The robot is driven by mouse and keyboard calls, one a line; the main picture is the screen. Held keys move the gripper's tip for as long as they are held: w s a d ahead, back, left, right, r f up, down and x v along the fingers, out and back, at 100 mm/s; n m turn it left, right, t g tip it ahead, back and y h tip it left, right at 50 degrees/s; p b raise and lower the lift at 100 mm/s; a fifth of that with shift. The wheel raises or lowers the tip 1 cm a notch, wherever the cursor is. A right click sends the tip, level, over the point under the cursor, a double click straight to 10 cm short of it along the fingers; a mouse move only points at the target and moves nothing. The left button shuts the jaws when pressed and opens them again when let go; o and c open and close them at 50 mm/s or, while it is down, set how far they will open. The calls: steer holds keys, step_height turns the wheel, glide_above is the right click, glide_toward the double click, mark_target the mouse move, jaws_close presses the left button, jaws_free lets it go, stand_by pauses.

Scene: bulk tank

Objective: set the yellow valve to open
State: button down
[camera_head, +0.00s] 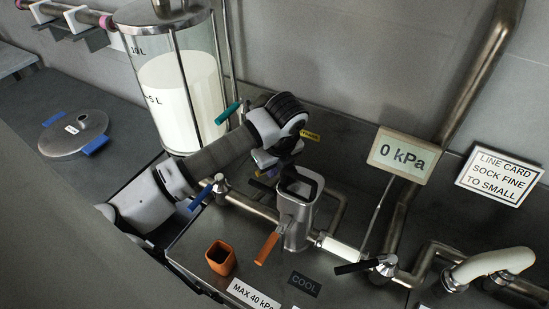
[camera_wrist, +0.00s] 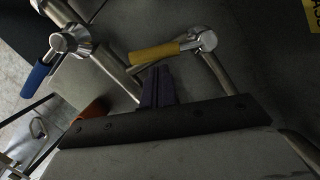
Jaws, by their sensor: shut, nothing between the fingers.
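The yellow valve handle (camera_wrist: 155,53) shows in the wrist view, a short lever running left from a metal valve body (camera_wrist: 203,40) on a pipe. My gripper (camera_wrist: 158,72) is shut and empty, its dark fingertips just below the handle in that picture. I cannot tell whether they touch it. In the head view my gripper (camera_head: 264,163) points down behind the metal vessel, near the pipework. There the yellow valve is mostly hidden by my gripper and arm.
A blue handle (camera_head: 200,197) is left of my gripper, and a teal handle (camera_head: 228,113) stands by the tank (camera_head: 180,90). The metal vessel (camera_head: 297,215), an orange handle (camera_head: 267,248) and an orange cup (camera_head: 221,258) are in front. A gauge sign (camera_head: 400,155) reads 0 kPa.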

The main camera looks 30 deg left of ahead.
steer(key=shift+f, duration=0.2)
steer(key=a+m+b, duration=0.1)
steer(key=b, duration=0.2)
steer(key=m+b, duration=0.1)
steer(key=b, duration=0.2)
steer(key=a+m+b, duration=0.1)
steer(key=m+b, duration=0.1)
steer(key=b, duration=0.2)
steer(key=shift+w+a+f+t+h, duration=0.25)
steer(key=shift+a+t+h, duration=0.05)
steer(key=shift+a+t, duration=0.1)
steer(key=shift+w+a+r+b, duration=0.2)
steer(key=shift+r+b, duration=0.05)
steer(key=shift+b, duration=0.55)
steer(key=shift+r, duration=0.15)
